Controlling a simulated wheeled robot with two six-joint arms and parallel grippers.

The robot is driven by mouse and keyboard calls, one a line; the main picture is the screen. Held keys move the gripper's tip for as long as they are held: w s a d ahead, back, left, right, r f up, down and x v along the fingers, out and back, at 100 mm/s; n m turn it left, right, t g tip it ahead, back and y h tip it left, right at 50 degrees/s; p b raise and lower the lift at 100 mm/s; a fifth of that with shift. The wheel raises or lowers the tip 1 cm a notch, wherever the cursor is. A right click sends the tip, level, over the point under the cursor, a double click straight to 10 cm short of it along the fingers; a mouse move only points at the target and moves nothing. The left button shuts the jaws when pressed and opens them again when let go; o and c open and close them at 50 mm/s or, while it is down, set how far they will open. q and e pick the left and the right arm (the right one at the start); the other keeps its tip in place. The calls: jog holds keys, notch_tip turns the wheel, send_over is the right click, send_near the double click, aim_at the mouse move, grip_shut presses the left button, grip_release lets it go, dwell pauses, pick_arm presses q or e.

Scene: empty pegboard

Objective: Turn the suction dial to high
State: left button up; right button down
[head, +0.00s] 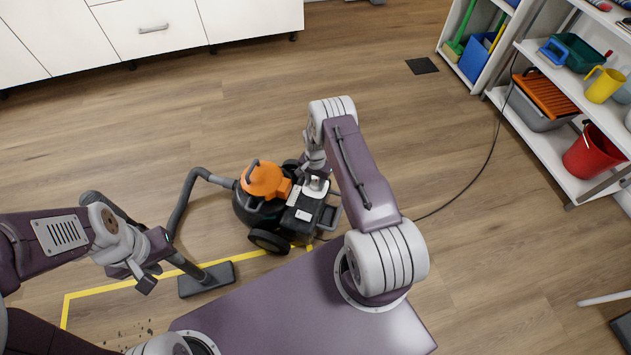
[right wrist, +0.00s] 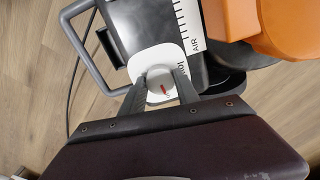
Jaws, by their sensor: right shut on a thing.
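The suction dial (right wrist: 156,78) is a pale round knob with a red mark, on a white plate (right wrist: 146,60) with partly hidden lettering. My right gripper (right wrist: 163,93) has one finger on each side of the dial and is shut on it. In the head view my right gripper (head: 316,176) reaches down onto the vacuum cleaner (head: 268,212), a black and grey machine with an orange top; the dial is too small to make out there. My left gripper (head: 147,274) is by the vacuum's floor wand (head: 188,265), away from the dial; its jaws are unclear.
The grey hose (head: 181,205) curves left from the vacuum to the wand and floor head (head: 207,280). A black cable (head: 470,190) runs right to the shelves (head: 540,130). White cabinets (head: 110,35) stand at the back. Dark crumbs (head: 135,332) lie inside yellow floor tape (head: 66,308).

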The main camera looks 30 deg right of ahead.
aim_at(315, 183)
jog(key=shift+m, duration=0.5)
jog(key=c, duration=0.9)
grip_release()
notch_tip(315, 183, up, 9)
jog(key=p, duration=0.5)
jog(key=shift+f, duration=0.2)
jog(key=shift+r, duration=0.25)
